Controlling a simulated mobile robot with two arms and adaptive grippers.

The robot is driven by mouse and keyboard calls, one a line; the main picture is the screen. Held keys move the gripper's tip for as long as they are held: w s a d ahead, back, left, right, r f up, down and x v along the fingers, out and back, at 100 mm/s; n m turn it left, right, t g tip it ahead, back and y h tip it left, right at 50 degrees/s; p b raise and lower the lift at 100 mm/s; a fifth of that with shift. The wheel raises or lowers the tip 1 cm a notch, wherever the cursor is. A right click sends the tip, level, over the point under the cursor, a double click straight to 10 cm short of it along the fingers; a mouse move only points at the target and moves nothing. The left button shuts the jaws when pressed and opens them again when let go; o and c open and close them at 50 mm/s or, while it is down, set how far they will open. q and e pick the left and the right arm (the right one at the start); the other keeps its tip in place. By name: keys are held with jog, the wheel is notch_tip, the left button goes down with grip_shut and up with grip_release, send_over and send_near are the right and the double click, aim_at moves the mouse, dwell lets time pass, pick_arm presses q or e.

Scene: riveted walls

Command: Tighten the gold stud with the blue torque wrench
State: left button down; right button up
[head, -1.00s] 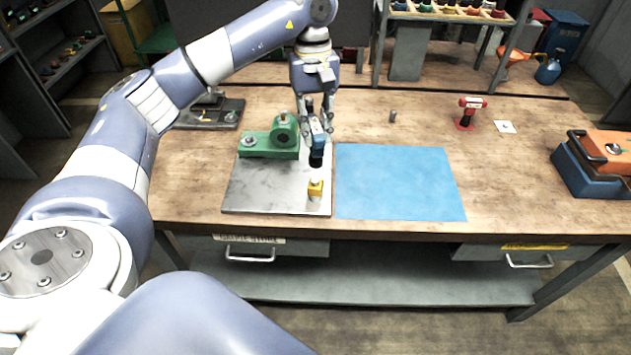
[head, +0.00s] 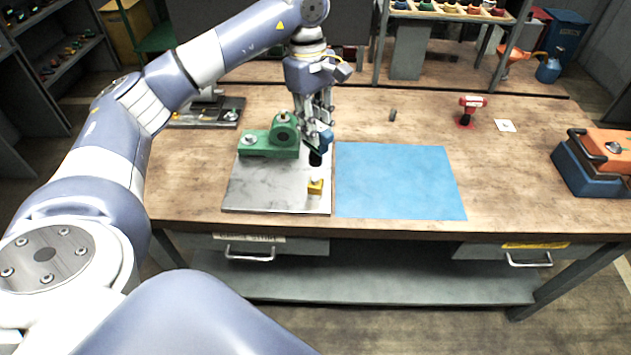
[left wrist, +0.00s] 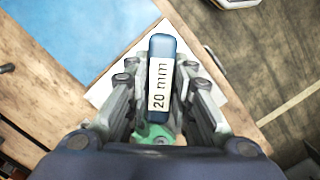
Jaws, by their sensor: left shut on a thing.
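My left gripper (head: 318,119) is shut on the blue torque wrench (head: 325,141) above the metal plate. The wrench's black lower end (head: 316,158) points down, just above the gold stud piece (head: 315,187) near the plate's front right. A pale part shows between them; I cannot tell whether they touch. In the left wrist view, the blue wrench (left wrist: 162,50) sits between the fingers with a "20 mm" label facing the camera. The stud is hidden in that view. My right gripper is not in view.
A green fixture (head: 262,147) stands on the grey metal plate (head: 260,192), close left of the wrench. A blue mat (head: 400,181) lies bare to the right. A red tool (head: 470,108), a small grey cylinder (head: 393,114) and an orange-and-blue box (head: 590,178) are farther right.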

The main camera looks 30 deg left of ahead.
pick_arm(q)
jog(key=shift+n, duration=1.4)
jog(key=s+d+f+m, duration=0.2)
jog(key=s+d+m, duration=0.4)
jog(key=m, duration=0.3)
jog(key=s+d+f+m+g+y, duration=0.1)
jog(key=s+d+f+m, duration=0.2)
jog(key=s+d+m, duration=0.4)
jog(key=shift+s+d+f+m, duration=0.2)
jog(key=shift+s+f+m, duration=0.1)
jog(key=shift+s+m, duration=0.7)
jog(key=shift+w, duration=0.2)
